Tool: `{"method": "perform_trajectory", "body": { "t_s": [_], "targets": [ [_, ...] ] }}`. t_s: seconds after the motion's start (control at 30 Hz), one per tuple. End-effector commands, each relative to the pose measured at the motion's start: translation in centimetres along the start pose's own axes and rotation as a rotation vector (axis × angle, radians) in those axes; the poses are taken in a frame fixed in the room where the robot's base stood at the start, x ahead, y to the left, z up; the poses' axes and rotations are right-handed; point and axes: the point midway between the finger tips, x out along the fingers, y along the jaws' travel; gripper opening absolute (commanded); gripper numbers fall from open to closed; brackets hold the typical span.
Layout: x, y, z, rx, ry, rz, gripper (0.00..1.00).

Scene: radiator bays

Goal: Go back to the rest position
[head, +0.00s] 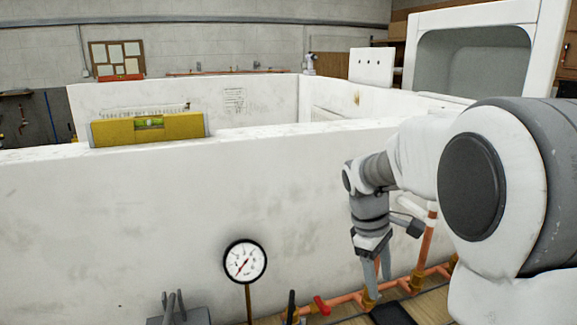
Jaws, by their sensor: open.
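My gripper (376,272) hangs at the end of my arm, in the right half of the head view. It points down in front of the white partition wall, with its two fingers apart and nothing seen between them. Its fingertips are close to a copper pipe (345,300) with brass fittings that runs low along the wall. I cannot tell whether they touch it. My arm's large white and grey links fill the right side and hide part of the wall and pipework.
A pressure gauge (245,261) stands left of my gripper, with a red-handled valve (321,305) between them. A vertical copper pipe (427,243) rises just right. A yellow spirit level (148,128) rests on the white wall (150,215). A dark grey object (180,312) sits at the bottom.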

Motion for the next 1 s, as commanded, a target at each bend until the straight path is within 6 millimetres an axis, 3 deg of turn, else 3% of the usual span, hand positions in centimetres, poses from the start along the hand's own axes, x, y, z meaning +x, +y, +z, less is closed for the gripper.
{"method": "perform_trajectory", "body": {
  "t_s": [0.2,0.5,0.73,1.0],
  "targets": [
    [-3.7,-3.3,2.9,0.183,0.123,0.025,0.6],
    [-6.8,-8.1,6.6,0.428,0.287,0.036,0.6],
    [-7.7,-11.9,9.0,0.61,0.416,0.028,0.6],
    [-7.5,-15.7,11.1,0.79,0.544,0.003,0.6]
  ]
}}
